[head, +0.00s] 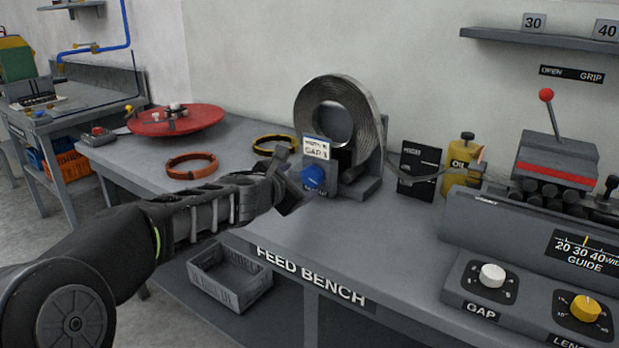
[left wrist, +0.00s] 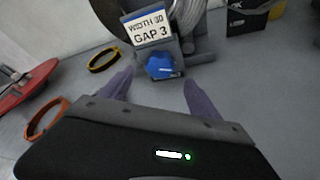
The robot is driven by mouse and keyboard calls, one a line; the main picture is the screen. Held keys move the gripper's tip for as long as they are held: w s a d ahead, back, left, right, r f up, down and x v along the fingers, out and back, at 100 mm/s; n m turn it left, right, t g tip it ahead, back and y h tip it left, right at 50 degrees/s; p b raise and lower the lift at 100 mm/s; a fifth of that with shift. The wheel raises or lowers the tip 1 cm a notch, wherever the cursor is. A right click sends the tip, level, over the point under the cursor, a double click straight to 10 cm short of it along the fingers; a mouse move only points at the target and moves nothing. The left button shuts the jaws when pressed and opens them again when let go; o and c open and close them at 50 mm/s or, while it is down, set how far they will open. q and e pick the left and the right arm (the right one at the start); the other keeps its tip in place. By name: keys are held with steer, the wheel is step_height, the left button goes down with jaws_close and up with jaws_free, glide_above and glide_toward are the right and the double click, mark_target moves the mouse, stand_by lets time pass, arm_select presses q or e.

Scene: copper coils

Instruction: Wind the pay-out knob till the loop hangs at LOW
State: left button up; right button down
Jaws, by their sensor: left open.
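The blue pay-out knob (head: 314,177) sits on the front of a small grey box below a card at the foot of the coil stand. It also shows in the left wrist view (left wrist: 160,67), ahead of and between my fingertips. A grey strip coil (head: 366,115) stands upright behind it. A strip (head: 418,177) runs from the coil to the right with a slight sag, in front of a black marked board (head: 417,168); its LOW mark is too small to read. My left gripper (head: 293,182) is open and empty, just short of the knob. My right gripper is not in view.
An orange ring (head: 191,166), a yellow-black ring (head: 274,144) and a red turntable (head: 176,121) lie left on the bench. A yellow oil can (head: 461,170) and the guide machine with GAP (head: 492,275) and yellow (head: 586,308) knobs stand right. The front bench middle is clear.

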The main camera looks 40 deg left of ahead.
mark_target(311, 177)
arm_select(q)
steer(key=b+x, duration=0.1)
steer(key=x, duration=0.6)
steer(key=shift+w+f, duration=0.1)
steer(key=shift+w, duration=0.1)
steer(key=shift+c, duration=0.5)
steer(key=c, duration=1.3)
